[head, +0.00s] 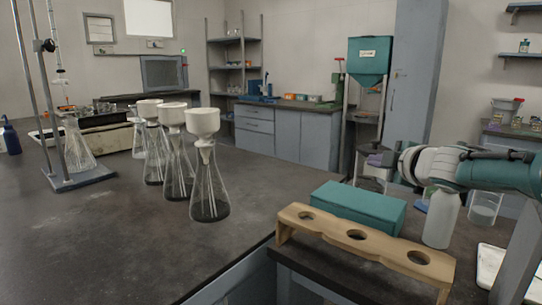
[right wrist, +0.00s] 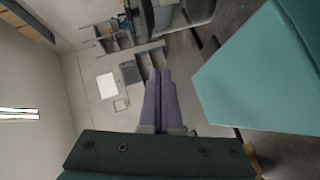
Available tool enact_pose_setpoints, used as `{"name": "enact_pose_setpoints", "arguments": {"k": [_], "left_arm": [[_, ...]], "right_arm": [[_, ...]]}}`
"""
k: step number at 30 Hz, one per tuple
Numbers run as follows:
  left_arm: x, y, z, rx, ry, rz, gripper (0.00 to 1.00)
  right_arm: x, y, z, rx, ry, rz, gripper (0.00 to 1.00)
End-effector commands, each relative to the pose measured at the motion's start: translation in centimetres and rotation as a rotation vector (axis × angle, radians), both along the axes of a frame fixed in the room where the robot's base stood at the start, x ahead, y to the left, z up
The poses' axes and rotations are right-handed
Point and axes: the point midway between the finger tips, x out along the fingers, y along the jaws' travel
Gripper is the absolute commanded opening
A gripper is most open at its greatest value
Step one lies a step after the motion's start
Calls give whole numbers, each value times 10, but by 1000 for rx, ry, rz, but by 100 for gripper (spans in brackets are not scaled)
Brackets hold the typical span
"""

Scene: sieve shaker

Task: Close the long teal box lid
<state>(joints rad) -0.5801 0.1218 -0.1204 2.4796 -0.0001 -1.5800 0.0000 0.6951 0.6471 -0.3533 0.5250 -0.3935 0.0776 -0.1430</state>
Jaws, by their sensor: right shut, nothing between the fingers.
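The long teal box (head: 358,208) lies on the dark bench behind a wooden rack in the head view. Its top looks flat and lowered; I see no open gap along the edge. In the right wrist view the teal box (right wrist: 258,85) fills the right side, beside my fingers and apart from them. My right gripper (head: 374,160) hovers above and behind the right part of the box. Its purple fingers (right wrist: 158,82) are together and empty. My left gripper is out of view.
The wooden rack with round holes (head: 356,235) stands in front of the box. A white bottle (head: 441,218) and a glass beaker (head: 485,208) stand to the right, under my right arm. Several flasks with white funnels (head: 209,190) stand on the left bench.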

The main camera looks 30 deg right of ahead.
Motion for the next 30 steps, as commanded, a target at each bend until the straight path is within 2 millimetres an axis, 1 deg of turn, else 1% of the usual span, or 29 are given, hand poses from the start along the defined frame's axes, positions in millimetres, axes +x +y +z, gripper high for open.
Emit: {"name": "enact_pose_setpoints", "arguments": {"k": [1,5,6,12,15,18,21,27,30], "left_arm": [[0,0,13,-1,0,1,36],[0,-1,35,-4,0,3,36],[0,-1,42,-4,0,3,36],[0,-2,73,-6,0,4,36],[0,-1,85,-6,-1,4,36],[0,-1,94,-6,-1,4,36],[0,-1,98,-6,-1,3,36],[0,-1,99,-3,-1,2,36],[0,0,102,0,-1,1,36]], "right_arm": [[-4,2,6,4,2,1,0],[-19,4,15,-1,2,-5,0],[-24,8,16,1,2,-2,0],[-52,18,24,2,2,-3,0],[-65,21,27,0,2,-6,0],[-75,25,29,0,1,-3,0],[-81,27,29,0,0,-4,0],[-85,28,28,0,1,-6,0],[-87,36,28,25,9,-20,0]]}}
